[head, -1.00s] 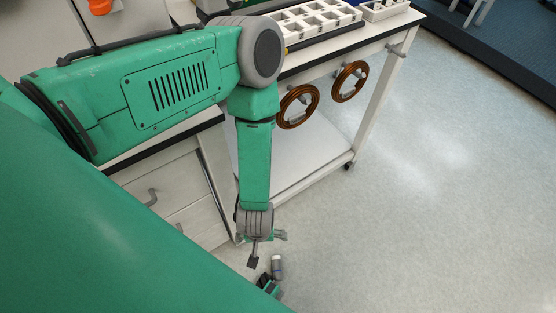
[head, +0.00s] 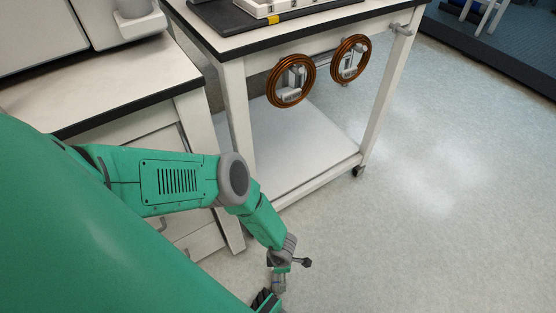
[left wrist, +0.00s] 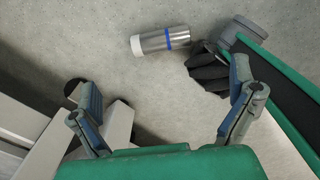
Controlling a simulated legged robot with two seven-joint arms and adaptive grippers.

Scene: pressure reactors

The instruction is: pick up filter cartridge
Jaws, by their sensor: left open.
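The filter cartridge (left wrist: 160,41) is a silver cylinder with a blue band and a white end. It lies on its side on the floor at the upper middle of the left wrist view. In the head view it shows in part (head: 279,284), just below my left gripper (head: 289,264). In the left wrist view my left gripper (left wrist: 166,78) is open and empty, its fingers spread wide. The cartridge lies beyond the fingertips, apart from them. My right gripper is in neither view.
My own green leg and dark foot are close to the cartridge's right in the left wrist view. A white wheeled cart (head: 365,130) with copper coils (head: 291,81) stands behind my arm. A drawer cabinet (head: 165,135) is at left. The floor (head: 440,220) at right is clear.

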